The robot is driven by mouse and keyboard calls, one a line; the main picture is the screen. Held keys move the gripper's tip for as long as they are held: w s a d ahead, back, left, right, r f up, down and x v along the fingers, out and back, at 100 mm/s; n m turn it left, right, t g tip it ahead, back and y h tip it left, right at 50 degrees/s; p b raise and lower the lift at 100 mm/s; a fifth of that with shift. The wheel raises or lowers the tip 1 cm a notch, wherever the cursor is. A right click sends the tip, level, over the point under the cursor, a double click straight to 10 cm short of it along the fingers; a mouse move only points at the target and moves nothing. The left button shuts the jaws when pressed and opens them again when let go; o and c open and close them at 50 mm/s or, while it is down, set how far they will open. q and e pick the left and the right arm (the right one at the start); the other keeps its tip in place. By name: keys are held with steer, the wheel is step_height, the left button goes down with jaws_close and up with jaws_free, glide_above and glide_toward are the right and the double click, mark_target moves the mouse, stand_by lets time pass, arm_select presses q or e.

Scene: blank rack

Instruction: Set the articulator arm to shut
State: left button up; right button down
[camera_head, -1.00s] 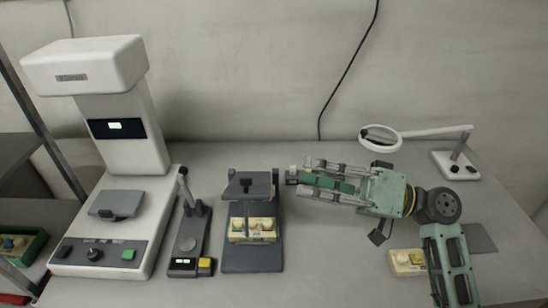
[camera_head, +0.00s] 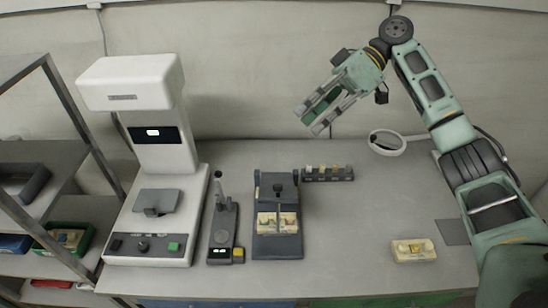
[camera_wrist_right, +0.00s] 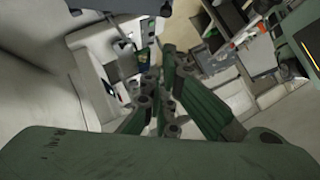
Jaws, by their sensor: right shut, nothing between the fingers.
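The articulator (camera_head: 278,248) is a dark grey device standing on the bench, with a cream and pink dental cast (camera_head: 266,223) in it. Its upper arm (camera_head: 277,186) is a dark plate with a knob at the back, above and behind the cast. A thin upright bar shows in front of the cast. I cannot tell the arm's exact angle. My right gripper (camera_head: 309,122) is raised high, behind and to the right of the articulator, apart from it. It is shut and empty. My left gripper is out of view.
A white machine (camera_head: 148,240) and a small grey device with a lever (camera_head: 222,238) stand left of the articulator. A small black rack (camera_head: 328,175) is behind right, and a magnifier (camera_head: 387,143) farther right. Another cast (camera_head: 413,251) lies at front right. The bench between is clear.

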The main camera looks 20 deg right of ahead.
mark_target(277, 194)
steer(key=p+x, duration=0.1)
steer(key=x, duration=0.3)
steer(key=s+d+f+p+x, duration=0.1)
steer(key=p+x, duration=0.1)
steer(key=x, duration=0.2)
steer(key=p+x, duration=0.1)
steer(key=x, duration=0.3)
steer(key=shift+s+d+f+p, duration=0.15)
steer(key=shift+s+f+p, duration=0.15)
steer(key=shift+f+p, duration=0.1)
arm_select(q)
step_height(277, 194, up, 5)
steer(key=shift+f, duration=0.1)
arm_select(e)
steer(key=shift+f, duration=0.1)
